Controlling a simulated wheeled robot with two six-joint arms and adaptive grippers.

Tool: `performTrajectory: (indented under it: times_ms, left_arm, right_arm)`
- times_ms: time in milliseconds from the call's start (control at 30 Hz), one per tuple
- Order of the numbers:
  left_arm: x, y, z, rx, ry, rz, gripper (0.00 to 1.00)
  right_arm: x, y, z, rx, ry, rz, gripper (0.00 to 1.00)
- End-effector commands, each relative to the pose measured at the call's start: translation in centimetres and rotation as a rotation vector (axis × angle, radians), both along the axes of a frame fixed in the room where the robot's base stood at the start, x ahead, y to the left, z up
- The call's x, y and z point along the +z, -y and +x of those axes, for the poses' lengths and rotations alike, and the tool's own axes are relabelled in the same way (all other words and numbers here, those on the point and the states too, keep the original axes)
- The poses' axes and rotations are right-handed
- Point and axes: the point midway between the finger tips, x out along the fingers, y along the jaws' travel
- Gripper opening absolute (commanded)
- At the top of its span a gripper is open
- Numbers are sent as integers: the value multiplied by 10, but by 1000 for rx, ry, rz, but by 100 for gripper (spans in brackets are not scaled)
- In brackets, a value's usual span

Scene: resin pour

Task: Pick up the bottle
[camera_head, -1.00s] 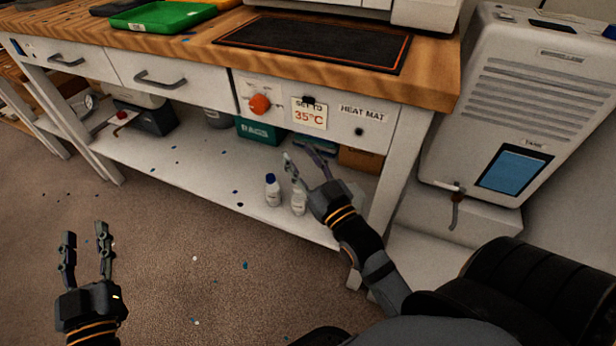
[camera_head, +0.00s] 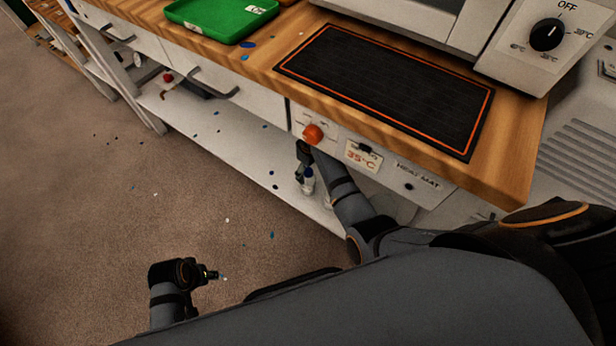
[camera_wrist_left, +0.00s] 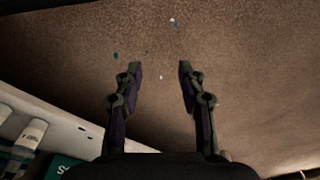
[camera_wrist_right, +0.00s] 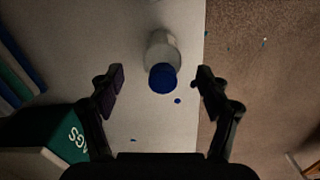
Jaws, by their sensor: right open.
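A white bottle with a blue cap (camera_wrist_right: 163,78) stands on the lower shelf in the right wrist view, between and beyond my open right fingers (camera_wrist_right: 158,82). I cannot see either finger touching it. In the head view the bottle (camera_head: 308,182) shows just below my right gripper (camera_head: 304,158), partly covered by it.
The bench top above the shelf holds a black heat mat (camera_head: 390,90) and a green tray (camera_head: 222,18). An orange knob (camera_head: 313,134) sits on the bench front, close to my right arm. A green box (camera_wrist_right: 42,145) stands left of the bottle.

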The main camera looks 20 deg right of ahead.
Motion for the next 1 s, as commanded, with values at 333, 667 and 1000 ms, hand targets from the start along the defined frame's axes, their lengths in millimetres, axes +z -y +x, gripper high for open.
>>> performTrajectory:
  times_ms: [333, 667, 1000]
  left_arm:
    - [25, 6, -1, -7, 1, -10, 40]
    - [33, 20, -2, -22, 75, -53, 40]
    - [33, 21, 0, -23, 92, -59, 40]
  right_arm:
    - [-19, -1, 1, -1, 2, 0, 76]
    - [-65, -6, 3, -2, 3, -1, 76]
    - [-66, -6, 3, -3, 4, 0, 68]
